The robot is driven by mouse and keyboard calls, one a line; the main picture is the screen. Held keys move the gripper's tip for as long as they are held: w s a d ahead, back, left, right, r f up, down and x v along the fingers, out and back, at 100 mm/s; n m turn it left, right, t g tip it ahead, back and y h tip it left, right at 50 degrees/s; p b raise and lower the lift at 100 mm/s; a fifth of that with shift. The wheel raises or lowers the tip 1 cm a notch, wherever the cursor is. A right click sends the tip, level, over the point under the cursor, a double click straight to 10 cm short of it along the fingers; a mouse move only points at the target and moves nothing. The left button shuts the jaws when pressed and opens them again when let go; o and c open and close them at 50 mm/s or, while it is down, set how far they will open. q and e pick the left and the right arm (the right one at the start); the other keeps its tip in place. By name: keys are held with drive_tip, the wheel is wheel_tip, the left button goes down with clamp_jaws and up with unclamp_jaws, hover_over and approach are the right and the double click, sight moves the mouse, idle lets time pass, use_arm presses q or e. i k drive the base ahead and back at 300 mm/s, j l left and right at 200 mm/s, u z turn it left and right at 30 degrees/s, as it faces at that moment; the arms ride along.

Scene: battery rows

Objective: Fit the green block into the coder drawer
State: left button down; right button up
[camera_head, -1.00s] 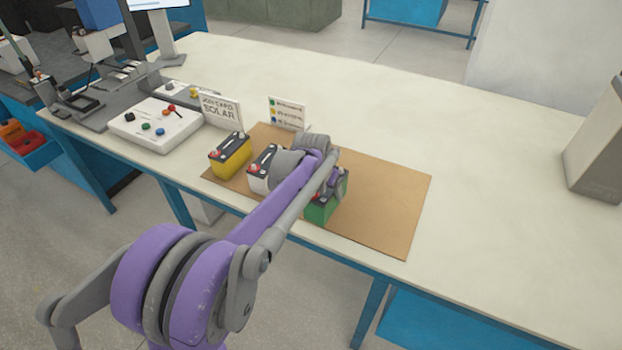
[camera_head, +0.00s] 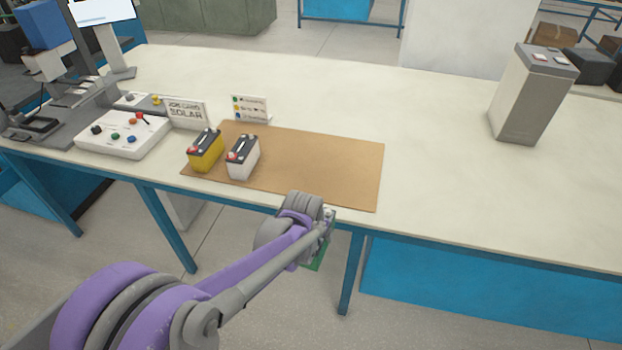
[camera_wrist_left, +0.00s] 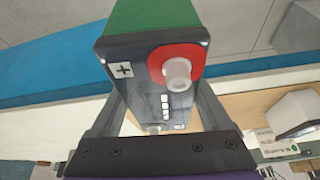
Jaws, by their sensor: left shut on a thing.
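The green block (camera_head: 316,264) is a green battery with a dark top. My left gripper (camera_head: 324,228) is shut on it and holds it in front of the table's front edge, mostly hidden behind my forearm. In the left wrist view the battery (camera_wrist_left: 150,14) sits between the two fingers, its dark top with a red-ringed terminal and a plus mark facing the camera. I cannot make out a coder drawer in either view. My right gripper is not in view.
A yellow battery (camera_head: 206,152) and a white battery (camera_head: 243,160) stand on the brown mat (camera_head: 330,170). Two signs, a white button box (camera_head: 122,140) and grey equipment are at the left. A tall grey box (camera_head: 520,105) stands at the right. Table space between is clear.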

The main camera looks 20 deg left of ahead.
sight(41, 126)
drive_tip(key=j, duration=0.6)
drive_tip(key=k+j+z, duration=0.15)
drive_tip(key=j, duration=1.05)
drive_tip(key=k+j+z, duration=0.1)
drive_tip(key=j, duration=0.5)
drive_tip(key=k+j, duration=0.15)
drive_tip(key=j, duration=0.45)
drive_tip(key=k+j+z, duration=0.15)
drive_tip(key=j, duration=0.45)
drive_tip(key=k+j, duration=0.1)
drive_tip(key=j, duration=0.45)
drive_tip(key=k+j+z, duration=0.1)
drive_tip(key=j, duration=0.5)
